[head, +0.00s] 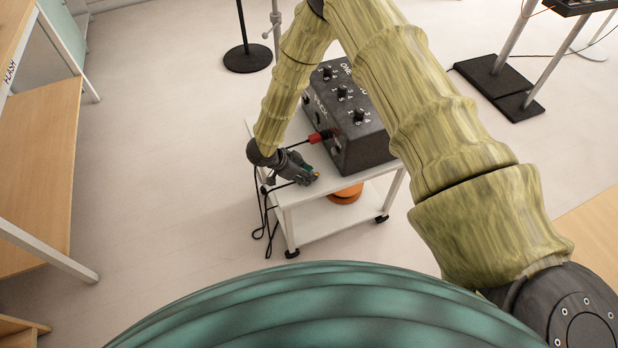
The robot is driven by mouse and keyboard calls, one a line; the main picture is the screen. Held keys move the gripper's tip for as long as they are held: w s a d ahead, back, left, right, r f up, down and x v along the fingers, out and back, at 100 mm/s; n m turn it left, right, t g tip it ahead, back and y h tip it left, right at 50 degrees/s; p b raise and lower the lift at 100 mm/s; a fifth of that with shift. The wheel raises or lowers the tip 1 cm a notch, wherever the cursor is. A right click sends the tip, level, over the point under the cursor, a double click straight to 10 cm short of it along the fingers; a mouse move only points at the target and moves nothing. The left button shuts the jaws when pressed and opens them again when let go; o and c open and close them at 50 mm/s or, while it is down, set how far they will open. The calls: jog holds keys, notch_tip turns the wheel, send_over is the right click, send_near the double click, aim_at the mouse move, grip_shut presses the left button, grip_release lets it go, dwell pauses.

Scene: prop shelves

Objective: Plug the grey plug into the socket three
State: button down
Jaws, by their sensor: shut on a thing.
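A dark box (364,146) with several black knobs and white lettering stands on a small white cart. The word "ONE" shows near its far top edge; my arm hides part of the top, and I cannot read a "three" label. My gripper (312,177) is low over the cart's near left corner, apart from the box's front face. It is shut on the grey plug, which is mostly hidden between the fingers. A dark cable (274,187) runs from the gripper over the cart's edge. A red plug (319,136) sits at the box's left front side.
The white cart (305,196) has a lower shelf with an orange round object (345,194). Cables hang off its left side. A wooden shelf unit (40,150) stands at left, and black stand bases (248,57) are behind. The floor left of the cart is clear.

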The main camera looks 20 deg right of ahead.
jog(key=shift+r+p, duration=1.25)
jog(key=shift+r, duration=0.7)
jog(key=a+p+v, duration=0.1)
jog(key=p+v, duration=0.2)
jog(key=v, duration=0.4)
jog(key=shift+f+p, duration=0.3)
jog(key=shift+f, duration=0.1)
